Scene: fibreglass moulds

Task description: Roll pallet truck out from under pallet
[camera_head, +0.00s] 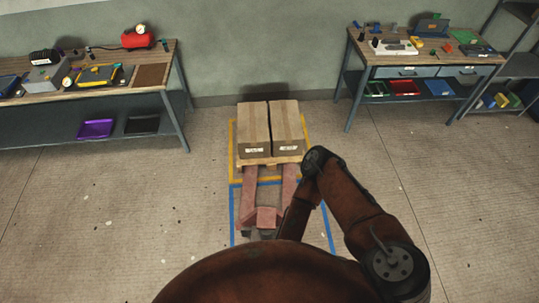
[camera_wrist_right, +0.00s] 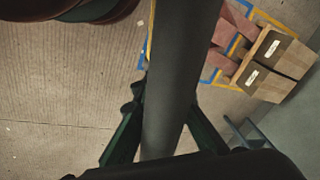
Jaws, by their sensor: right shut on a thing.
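The faded red pallet truck (camera_head: 267,217) stands in front of the wooden pallet (camera_head: 262,161) in the head view. Its two forks run toward the pallet, with long stretches bare in front of it. Whether their tips are still under the pallet cannot be told. Two brown boxes (camera_head: 254,122) sit side by side on the pallet. In the right wrist view, my right gripper (camera_wrist_right: 163,112) is shut on a thick dark bar, the truck's handle (camera_wrist_right: 180,70), with a finger on each side. In the head view my right arm hides that grip. My left gripper is not in view.
A yellow floor outline (camera_head: 232,150) surrounds the pallet and a blue one (camera_head: 233,215) the truck. Workbenches stand at left (camera_head: 120,88) and right (camera_head: 385,60), a shelf (camera_head: 518,65) at far right. The wall is behind the pallet. Floor on both sides is clear.

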